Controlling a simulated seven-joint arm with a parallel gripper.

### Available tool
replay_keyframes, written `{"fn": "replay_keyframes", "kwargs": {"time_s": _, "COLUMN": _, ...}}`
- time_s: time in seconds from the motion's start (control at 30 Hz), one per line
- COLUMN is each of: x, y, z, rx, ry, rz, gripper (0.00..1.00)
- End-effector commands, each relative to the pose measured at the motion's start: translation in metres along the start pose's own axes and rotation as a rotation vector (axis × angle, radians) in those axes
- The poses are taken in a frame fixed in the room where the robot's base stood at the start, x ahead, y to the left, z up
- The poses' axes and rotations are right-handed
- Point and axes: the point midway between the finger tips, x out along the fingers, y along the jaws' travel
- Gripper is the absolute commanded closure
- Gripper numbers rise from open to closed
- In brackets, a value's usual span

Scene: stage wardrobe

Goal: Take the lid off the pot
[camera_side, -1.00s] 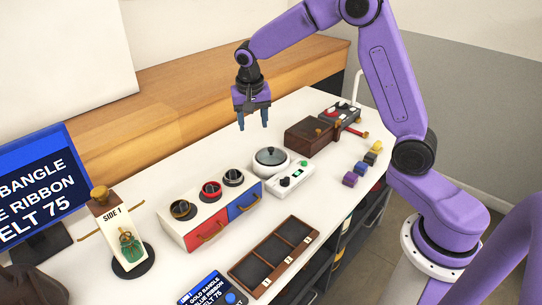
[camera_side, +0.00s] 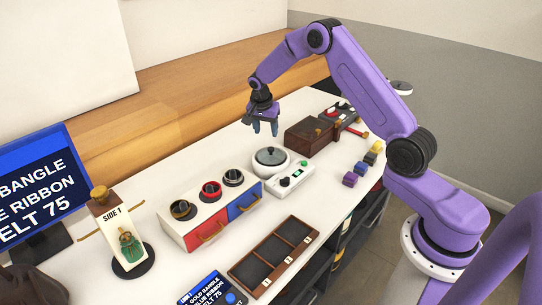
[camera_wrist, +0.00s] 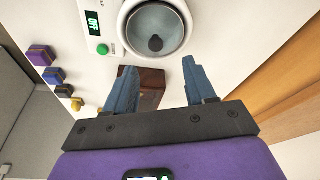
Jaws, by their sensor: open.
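The pot (camera_side: 258,166) is a white round vessel on the white table, joined to a small control panel (camera_side: 291,180). Its glass lid (camera_side: 270,157) with a dark knob sits on top. In the wrist view the lid (camera_wrist: 172,25) and its knob (camera_wrist: 156,43) show at the top, beyond the fingertips, and the panel display (camera_wrist: 93,23) reads OFF. My gripper (camera_side: 266,133) is open and empty, behind and above the pot in the side view. In the wrist view the two blue fingers of my gripper (camera_wrist: 160,72) stand apart with nothing held between them.
A brown wooden box (camera_side: 308,136) stands close to the right of my gripper. Small coloured blocks (camera_side: 355,173) lie at the table's right edge. A drawer unit (camera_side: 211,211) with rings on top is left of the pot. A divided tray (camera_side: 273,257) lies in front.

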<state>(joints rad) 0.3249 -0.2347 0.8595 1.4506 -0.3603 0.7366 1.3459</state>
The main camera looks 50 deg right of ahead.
Motion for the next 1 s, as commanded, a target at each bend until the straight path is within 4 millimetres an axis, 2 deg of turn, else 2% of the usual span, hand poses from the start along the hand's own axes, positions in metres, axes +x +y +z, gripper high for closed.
{"fn": "replay_keyframes", "kwargs": {"time_s": 0.1, "x": 0.022, "y": 0.001, "z": 0.001, "rx": -0.001, "ry": -0.001, "rz": 0.003, "gripper": 0.45}}
{"fn": "replay_keyframes", "kwargs": {"time_s": 0.2, "x": 0.034, "y": 0.001, "z": 0.000, "rx": 0.000, "ry": 0.000, "rz": 0.001, "gripper": 0.45}}
{"fn": "replay_keyframes", "kwargs": {"time_s": 0.47, "x": 0.049, "y": 0.003, "z": -0.001, "rx": -0.001, "ry": -0.001, "rz": 0.001, "gripper": 0.45}}
{"fn": "replay_keyframes", "kwargs": {"time_s": 0.7, "x": 0.082, "y": 0.008, "z": -0.003, "rx": -0.001, "ry": -0.001, "rz": 0.001, "gripper": 0.45}}
{"fn": "replay_keyframes", "kwargs": {"time_s": 0.83, "x": 0.091, "y": 0.008, "z": -0.003, "rx": -0.001, "ry": 0.000, "rz": 0.000, "gripper": 0.45}}
{"fn": "replay_keyframes", "kwargs": {"time_s": 1.0, "x": 0.093, "y": 0.007, "z": -0.003, "rx": -0.001, "ry": 0.000, "rz": -0.001, "gripper": 0.45}}
